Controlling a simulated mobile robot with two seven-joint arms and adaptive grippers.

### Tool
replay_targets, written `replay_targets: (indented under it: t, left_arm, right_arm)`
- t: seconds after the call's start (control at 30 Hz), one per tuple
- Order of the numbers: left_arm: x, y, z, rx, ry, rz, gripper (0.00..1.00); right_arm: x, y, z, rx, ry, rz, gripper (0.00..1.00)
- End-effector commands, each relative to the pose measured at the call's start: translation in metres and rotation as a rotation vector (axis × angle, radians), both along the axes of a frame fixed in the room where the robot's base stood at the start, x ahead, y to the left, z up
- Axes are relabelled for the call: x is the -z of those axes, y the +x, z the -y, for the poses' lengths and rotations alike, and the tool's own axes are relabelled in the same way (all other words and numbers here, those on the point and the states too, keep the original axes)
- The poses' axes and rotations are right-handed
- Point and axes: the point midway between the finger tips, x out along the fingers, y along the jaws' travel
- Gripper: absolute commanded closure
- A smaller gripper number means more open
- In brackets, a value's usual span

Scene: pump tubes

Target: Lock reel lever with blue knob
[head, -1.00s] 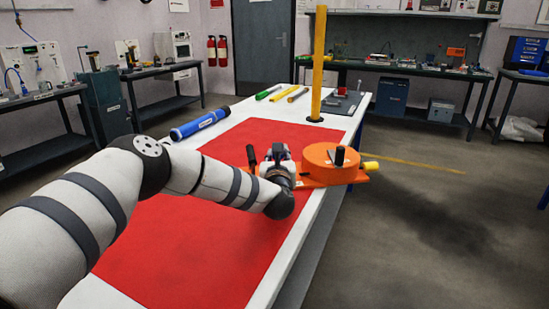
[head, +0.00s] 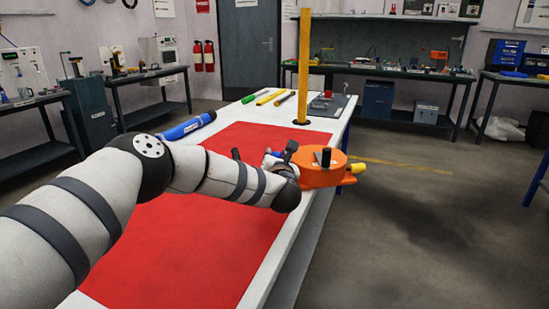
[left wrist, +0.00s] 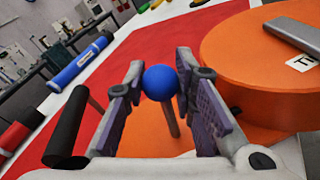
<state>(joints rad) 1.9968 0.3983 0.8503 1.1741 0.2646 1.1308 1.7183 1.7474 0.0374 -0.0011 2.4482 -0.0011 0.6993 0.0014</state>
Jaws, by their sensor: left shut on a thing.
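The blue knob (left wrist: 160,82) sits on top of a thin lever rod in the left wrist view. My left gripper (left wrist: 159,76) is shut on the knob, with a finger on each side of it. In the head view my left gripper (head: 280,156) is just left of the orange reel (head: 322,173), and only a small blue bit shows beside it. The orange reel (left wrist: 240,55) fills the right of the left wrist view, with a grey piece and a white label on top. The rod's lower end is partly hidden. My right gripper is not in view.
A black handle (left wrist: 67,128) stands left of my left gripper; it also shows in the head view (head: 236,154). A blue tube (head: 190,126) lies at the table's left edge. A yellow post (head: 303,65) rises behind the reel.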

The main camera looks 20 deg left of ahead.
Motion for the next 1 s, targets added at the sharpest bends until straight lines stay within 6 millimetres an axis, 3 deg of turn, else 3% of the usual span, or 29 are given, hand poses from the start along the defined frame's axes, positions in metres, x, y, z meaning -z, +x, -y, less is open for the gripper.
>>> replay_targets:
  t: [0.27, 0.3, 0.67, 0.77, 1.0]
  left_arm:
    - [0.002, 0.0, 0.0, 0.0, -0.001, -0.004, 1.0]
    - [0.002, 0.0, 0.0, 0.0, -0.002, -0.004, 0.67]
    - [0.001, -0.004, 0.002, 0.0, -0.002, -0.001, 0.66]
    - [-0.002, -0.016, 0.009, 0.003, -0.002, -0.002, 0.66]
    - [-0.008, -0.072, 0.04, 0.004, -0.002, -0.003, 0.66]
  right_arm:
    - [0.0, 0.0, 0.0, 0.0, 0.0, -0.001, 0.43]
    - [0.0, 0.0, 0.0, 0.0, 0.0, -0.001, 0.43]
    - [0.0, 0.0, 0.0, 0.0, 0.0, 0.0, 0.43]
    - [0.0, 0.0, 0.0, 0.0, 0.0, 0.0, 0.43]
    - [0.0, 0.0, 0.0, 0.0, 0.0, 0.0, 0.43]
